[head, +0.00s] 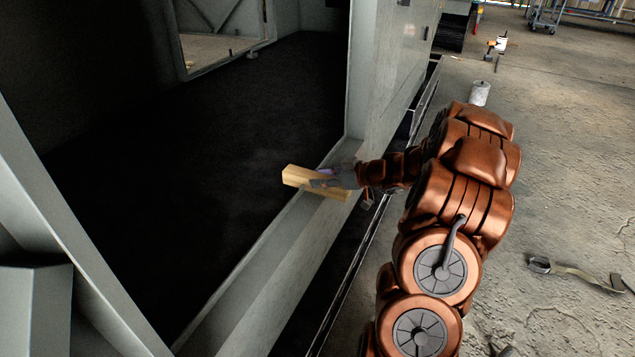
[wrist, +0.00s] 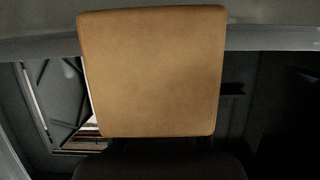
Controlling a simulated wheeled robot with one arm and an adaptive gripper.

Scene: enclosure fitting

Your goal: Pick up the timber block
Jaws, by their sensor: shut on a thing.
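The timber block (head: 298,176) is a pale wooden bar. In the head view it lies across my gripper near the enclosure's door sill. My gripper (head: 332,180) is shut on the block, near its middle. In the wrist view the block's tan face (wrist: 152,72) fills the upper middle of the picture. The gripper's fingers cannot be made out clearly in the wrist view. The block overlaps the sill in the head view; I cannot tell whether it touches it.
The pale metal sill (head: 262,247) runs diagonally below the block. Beyond it is the enclosure's dark floor (head: 190,140), which looks clear. A wall panel (head: 385,75) stands close to my gripper. A strap (head: 575,270) lies on the concrete at right.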

